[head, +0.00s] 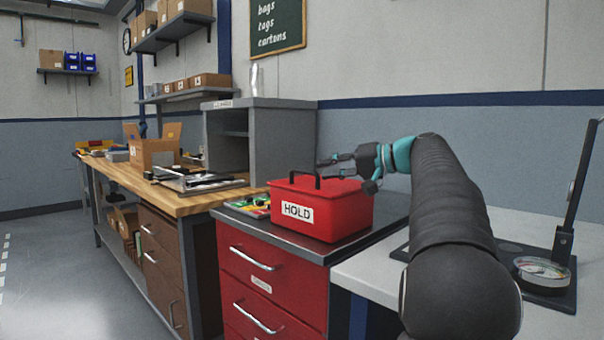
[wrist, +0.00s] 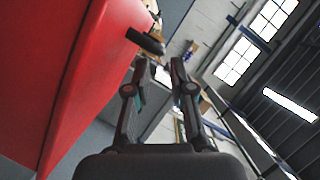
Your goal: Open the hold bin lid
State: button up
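The red hold bin (head: 345,222) stands on top of the red drawer cabinet, with a white HOLD label on its front. Its lid (head: 335,187) looks shut, with a black handle (head: 292,176) on top. In the wrist view the red bin (wrist: 60,70) fills the left side, and the black handle (wrist: 146,42) shows ahead of the fingers. My gripper (head: 325,167) is just above the lid, to the right of or behind the handle. In the wrist view my gripper (wrist: 158,68) is open, with nothing visible between its fingers.
A tray of colourful items (head: 248,205) lies left of the bin. A grey cabinet (head: 283,140) stands behind it. A wooden workbench runs left.

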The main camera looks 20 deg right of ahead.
aim_at(303, 172)
jog(key=x, duration=0.7)
jog(key=shift+w+a, duration=0.1)
jog(key=shift+a, duration=0.05)
grip_shut()
